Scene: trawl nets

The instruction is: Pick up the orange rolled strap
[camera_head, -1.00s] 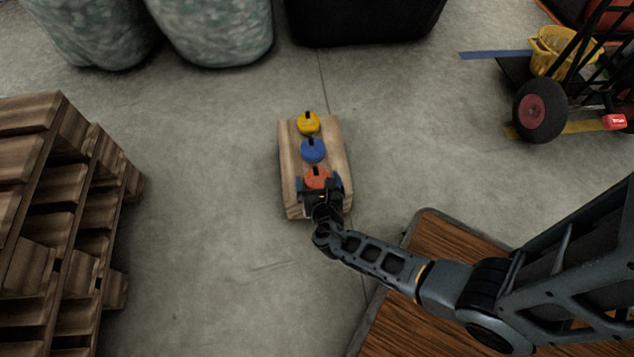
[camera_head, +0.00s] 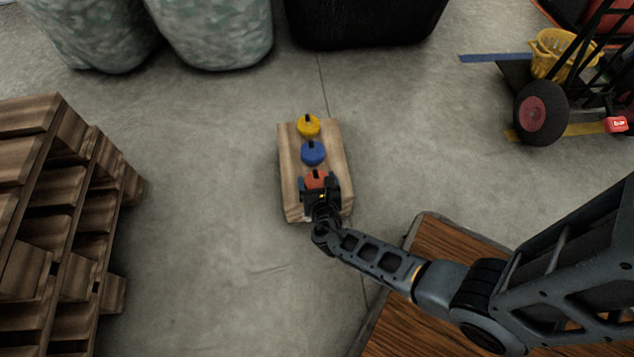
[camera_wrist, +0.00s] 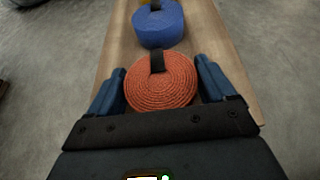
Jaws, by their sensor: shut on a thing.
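The orange rolled strap (camera_wrist: 162,86) lies between the two blue fingers of my gripper (camera_wrist: 160,88) in the wrist view. It is a flat spiral roll with a dark tab at its far side. In the head view the orange strap (camera_head: 316,177) shows at the near end of a wooden block (camera_head: 292,195), partly hidden by my gripper (camera_head: 318,184). My gripper is shut on it. Whether the strap is lifted off the wood cannot be told.
A blue rolled strap (camera_head: 312,154) and a yellow one (camera_head: 308,127) sit in line beyond it on the block. A pallet stack (camera_head: 60,200) stands at left. Large sacks (camera_head: 215,30) and a black container (camera_head: 365,20) stand behind. A wheeled cart (camera_head: 541,112) is at right.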

